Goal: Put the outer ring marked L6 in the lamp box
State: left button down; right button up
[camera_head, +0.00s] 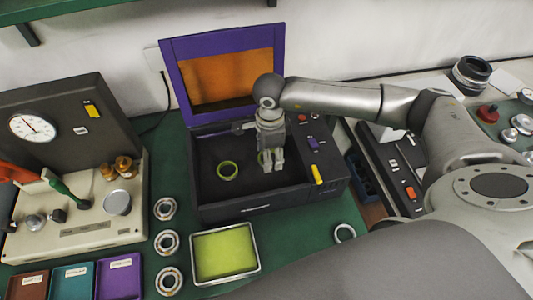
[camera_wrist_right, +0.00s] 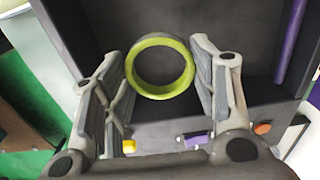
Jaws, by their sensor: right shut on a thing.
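The lamp box (camera_head: 250,207) is dark and open, with its purple-framed orange lid raised. In the wrist view, a yellow-green ring (camera_wrist_right: 133,82) sits between the pads of my right gripper (camera_wrist_right: 160,55), which is shut on it. No L6 mark is legible. In the head view, my right gripper (camera_head: 272,165) points down inside the box opening. A yellow-green ring (camera_head: 219,173) shows there to the left of the fingers, over the box floor. I cannot tell its height or confirm it is the same ring. My left gripper is not in view.
Several bearing rings (camera_head: 167,243) stand in a column left of the yellow-green tray (camera_head: 258,262), in front of the box. A gauge tester (camera_head: 75,240) is at left, above coloured bins (camera_head: 120,280).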

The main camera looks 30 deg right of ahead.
jog(key=w+f, duration=0.1)
jog(key=f, duration=0.1)
jog(key=w+f+p, duration=0.1)
jog(key=w+f, duration=0.1)
jog(key=shift+w+d, duration=0.15)
jog(key=shift+d, duration=0.25)
notch_tip(320, 180, down, 2)
jog(key=shift+p, duration=0.9)
jog(key=shift+f, duration=0.45)
jog(key=shift+f, duration=0.1)
jog(key=shift+f, duration=0.15)
jog(key=o, duration=1.1)
jog(key=shift+c, duration=0.2)
